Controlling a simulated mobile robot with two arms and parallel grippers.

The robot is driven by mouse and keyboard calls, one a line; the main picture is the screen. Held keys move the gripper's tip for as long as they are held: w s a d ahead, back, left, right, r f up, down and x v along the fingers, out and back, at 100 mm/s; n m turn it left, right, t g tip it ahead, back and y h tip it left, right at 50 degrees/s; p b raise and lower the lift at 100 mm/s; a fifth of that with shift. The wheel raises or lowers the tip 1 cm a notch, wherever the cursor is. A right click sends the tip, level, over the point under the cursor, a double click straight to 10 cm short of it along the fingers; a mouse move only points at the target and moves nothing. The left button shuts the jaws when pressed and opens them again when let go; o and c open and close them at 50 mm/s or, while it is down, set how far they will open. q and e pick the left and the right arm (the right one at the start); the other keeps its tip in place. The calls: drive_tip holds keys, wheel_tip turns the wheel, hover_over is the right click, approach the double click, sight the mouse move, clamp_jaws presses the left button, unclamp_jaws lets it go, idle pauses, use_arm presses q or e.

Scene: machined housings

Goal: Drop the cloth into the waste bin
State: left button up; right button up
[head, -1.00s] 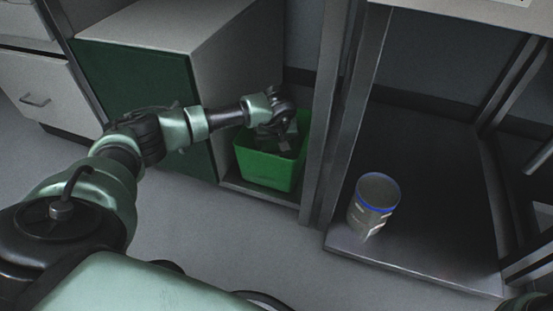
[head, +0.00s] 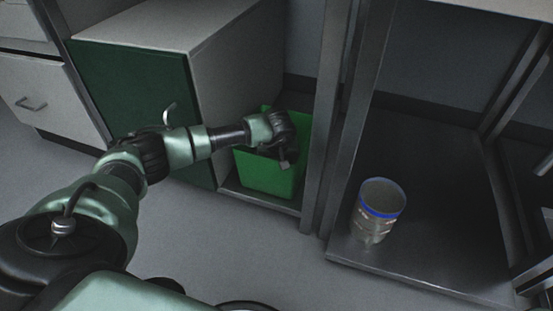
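The green bin (head: 266,178) stands on a low shelf between the cabinet and a metal post. My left arm reaches in from the left, and its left gripper (head: 286,158) is over the bin's near side, pointing down and hiding part of its rim and opening. The fingers are small and dark, so I cannot tell whether they are open or shut. I see no cloth; the inside of the bin is hidden. My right gripper is not in view.
A clear jar with a blue rim (head: 379,210) stands on the dark lower shelf (head: 440,190) to the right. Metal posts (head: 335,120) rise right beside the bin. A cabinet with a green door (head: 135,95) stands to the left. The grey floor in front is clear.

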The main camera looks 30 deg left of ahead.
use_arm(q)
drive_tip(key=shift+f, duration=0.15)
drive_tip(key=o, duration=1.1)
drive_tip(key=shift+r, duration=0.4)
drive_tip(key=p+v, duration=0.9)
drive_tip(key=v, duration=0.3)
drive_tip(key=shift+w+a+r+p, duration=0.1)
drive_tip(key=shift+r+p, duration=0.15)
drive_tip(key=shift+p, duration=0.05)
